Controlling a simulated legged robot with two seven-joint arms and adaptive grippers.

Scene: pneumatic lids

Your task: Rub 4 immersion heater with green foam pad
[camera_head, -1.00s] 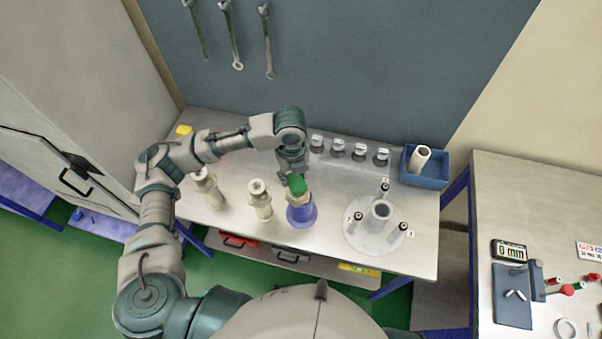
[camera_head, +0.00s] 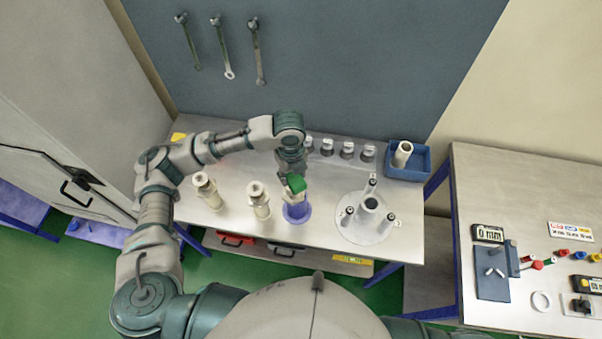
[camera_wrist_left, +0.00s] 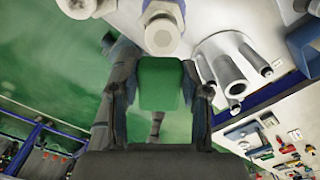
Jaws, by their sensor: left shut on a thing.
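The green foam pad (camera_head: 297,184) is held in my left gripper (camera_head: 292,170), which is shut on it. In the left wrist view the pad (camera_wrist_left: 160,85) sits between the two fingers of my left gripper (camera_wrist_left: 160,97). In the head view the pad is over the top of a pale fitting (camera_head: 297,198) standing in a blue round base (camera_head: 296,213). I cannot tell whether they touch. Two similar pale fittings, one in the middle (camera_head: 259,203) and one at left (camera_head: 207,192), stand upright on the bench. I cannot tell which item is heater 4. My right gripper is out of view.
Several small grey labelled parts (camera_head: 347,150) stand along the back of the metal bench (camera_head: 235,165). A blue bin (camera_head: 425,165) holds a pale cylinder (camera_head: 402,153). A round plate (camera_head: 345,231) with posts is at front right. A second table (camera_head: 480,165) stands at right.

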